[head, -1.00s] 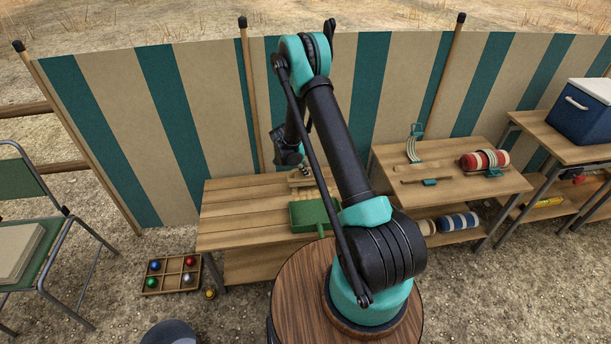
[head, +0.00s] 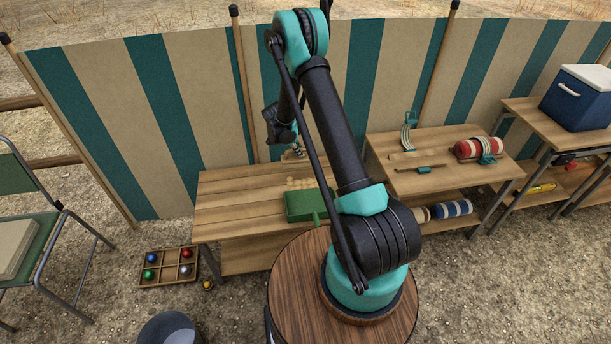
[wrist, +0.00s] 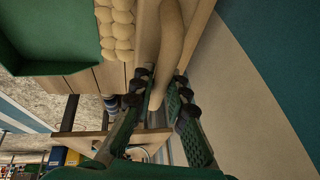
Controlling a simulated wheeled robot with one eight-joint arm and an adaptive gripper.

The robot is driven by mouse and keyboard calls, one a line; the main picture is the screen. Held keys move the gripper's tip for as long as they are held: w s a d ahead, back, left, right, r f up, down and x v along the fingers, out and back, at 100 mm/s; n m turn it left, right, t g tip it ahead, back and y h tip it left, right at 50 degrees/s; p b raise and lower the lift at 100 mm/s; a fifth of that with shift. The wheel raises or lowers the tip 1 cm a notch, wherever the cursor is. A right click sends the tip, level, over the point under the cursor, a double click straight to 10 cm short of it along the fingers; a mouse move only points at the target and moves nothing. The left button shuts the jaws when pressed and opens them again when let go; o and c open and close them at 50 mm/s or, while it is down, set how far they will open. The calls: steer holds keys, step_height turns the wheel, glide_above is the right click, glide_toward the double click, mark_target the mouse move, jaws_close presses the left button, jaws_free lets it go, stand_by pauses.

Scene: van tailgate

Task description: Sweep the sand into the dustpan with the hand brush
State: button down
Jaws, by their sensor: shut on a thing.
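The green dustpan (head: 300,206) lies on the left wooden table, its handle towards me; its inside fills the upper left of the wrist view (wrist: 60,40). The sand shows as a patch of tan rounded lumps (head: 302,183) just behind the dustpan, and beside its edge in the wrist view (wrist: 116,30). My gripper (wrist: 160,88) is shut on the pale wooden handle of the hand brush (wrist: 171,35). In the head view the brush (head: 293,154) is small and partly hidden by my arm, at the table's back behind the sand. Its bristles are hard to make out.
A striped windbreak (head: 180,110) stands close behind the table (head: 235,205). A second table (head: 450,140) at right holds a red roll (head: 476,149) and small tools. A compartment tray of balls (head: 168,268) and a grey bucket (head: 168,330) are on the ground.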

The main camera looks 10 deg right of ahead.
steer(key=shift+w+a+f, duration=0.1)
steer(key=shift+w+f, duration=0.45)
steer(key=shift+f, duration=0.45)
steer(key=shift+w+f, duration=0.5)
steer(key=shift+f, duration=0.5)
steer(key=shift+w+a+f, duration=0.1)
steer(key=shift+w+f, duration=0.45)
steer(key=shift+f, duration=0.45)
steer(key=shift+f, duration=0.6)
steer(key=shift+s, duration=0.1)
steer(key=shift+s+d+r, duration=0.1)
steer(key=shift+s+r, duration=0.05)
steer(key=shift+s, duration=1.1)
steer(key=shift+s+d, duration=0.15)
steer(key=shift+s, duration=2.6)
steer(key=shift+f, duration=0.2)
steer(key=shift+r, duration=0.1)
